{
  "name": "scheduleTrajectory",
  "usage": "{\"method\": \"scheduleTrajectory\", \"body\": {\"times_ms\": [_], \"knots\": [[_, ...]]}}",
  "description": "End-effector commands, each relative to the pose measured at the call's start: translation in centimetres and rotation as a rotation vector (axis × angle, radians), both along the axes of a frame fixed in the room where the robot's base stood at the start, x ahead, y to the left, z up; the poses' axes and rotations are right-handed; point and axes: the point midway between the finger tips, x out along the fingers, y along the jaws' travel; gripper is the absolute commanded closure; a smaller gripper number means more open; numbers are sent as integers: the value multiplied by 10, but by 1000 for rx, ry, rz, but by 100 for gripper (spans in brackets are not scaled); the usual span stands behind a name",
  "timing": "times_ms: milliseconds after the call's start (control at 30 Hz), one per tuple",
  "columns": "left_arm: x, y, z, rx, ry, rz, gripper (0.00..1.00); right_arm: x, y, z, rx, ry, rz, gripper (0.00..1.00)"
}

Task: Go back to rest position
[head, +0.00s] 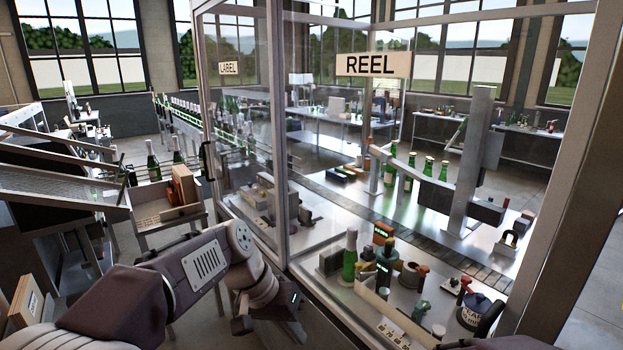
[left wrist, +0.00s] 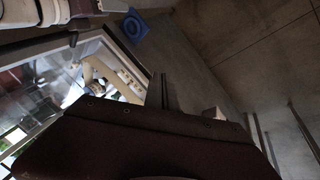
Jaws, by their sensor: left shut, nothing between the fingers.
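My left gripper (head: 268,318) hangs low in front of the glass enclosure, at the bottom middle of the head view. It is apart from the bench and holds nothing. In the left wrist view its thin fingers (left wrist: 162,92) are together and empty, past the dark purple sleeve. My right gripper does not show in either view.
The glass enclosure with the REEL sign (head: 373,65) has a metal frame close to my left arm. A cart with a cardboard box (head: 184,184) stands left. A blue item (left wrist: 135,27) lies on the floor.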

Motion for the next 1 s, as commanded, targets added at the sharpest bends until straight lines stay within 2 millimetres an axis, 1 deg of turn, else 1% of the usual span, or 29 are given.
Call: {"method": "scheduleTrajectory", "body": {"times_ms": [33, 67, 100, 167, 200, 300, 367, 400, 500, 533, 1000], "knots": [[-11, 30, -38, 49, 37, 74, 100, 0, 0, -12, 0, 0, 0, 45], [-20, 48, -57, 84, 57, 119, 100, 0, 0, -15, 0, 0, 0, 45], [-34, 70, -83, 130, 81, 174, 100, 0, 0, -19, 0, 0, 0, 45], [-58, 100, -118, 197, 113, 242, 100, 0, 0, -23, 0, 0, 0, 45], [-76, 116, -137, 240, 129, 276, 100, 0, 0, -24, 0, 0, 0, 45], [-115, 141, -172, 321, 148, 317, 100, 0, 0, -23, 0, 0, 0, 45], [-130, 149, -186, 352, 144, 325, 100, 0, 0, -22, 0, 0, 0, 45], [-133, 153, -192, 365, 128, 336, 100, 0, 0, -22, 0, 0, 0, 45], [-117, 155, -192, 360, 65, 375, 100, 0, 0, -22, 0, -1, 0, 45], [-115, 155, -191, 358, 61, 386, 100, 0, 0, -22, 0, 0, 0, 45], [-115, 154, -191, 356, 66, 389, 100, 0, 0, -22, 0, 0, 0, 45]]}}
